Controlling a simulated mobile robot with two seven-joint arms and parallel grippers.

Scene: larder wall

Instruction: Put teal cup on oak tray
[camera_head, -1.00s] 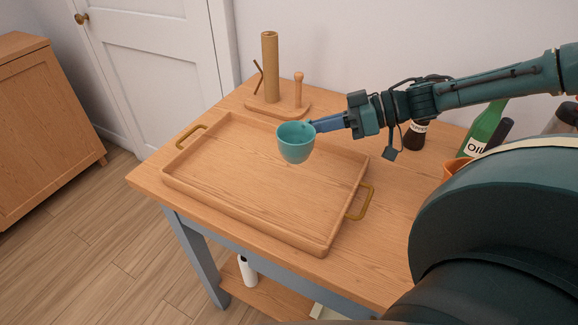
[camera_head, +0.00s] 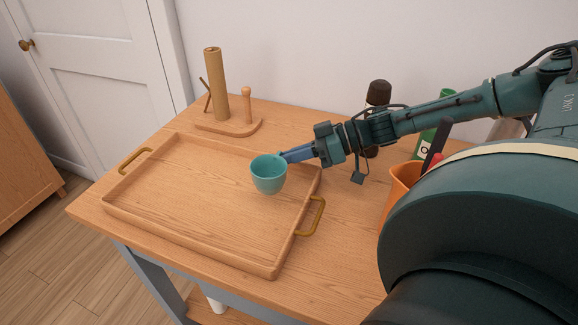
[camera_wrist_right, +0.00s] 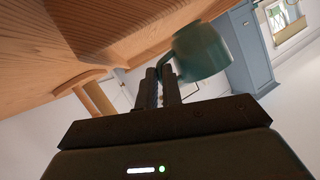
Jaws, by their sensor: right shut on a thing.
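The teal cup (camera_head: 268,177) is upright in the head view, over the right part of the oak tray (camera_head: 188,243). My right gripper (camera_head: 284,158) comes in from the right and is shut on the cup at its right side near the rim. The cup appears held above the tray floor; the exact gap is hard to tell. In the right wrist view the cup (camera_wrist_right: 203,50) shows at the tips of the fingers (camera_wrist_right: 163,82). The tray floor looks bare, with a brass handle at each end. My left gripper is not in view.
A wooden stand (camera_head: 215,85) with upright posts is behind the tray. A dark brown bottle (camera_head: 378,93), a green bottle (camera_head: 424,145) and an orange container (camera_head: 401,182) stand to the right, partly hidden by my arm. The table (camera_head: 345,225) is clear just right of the tray.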

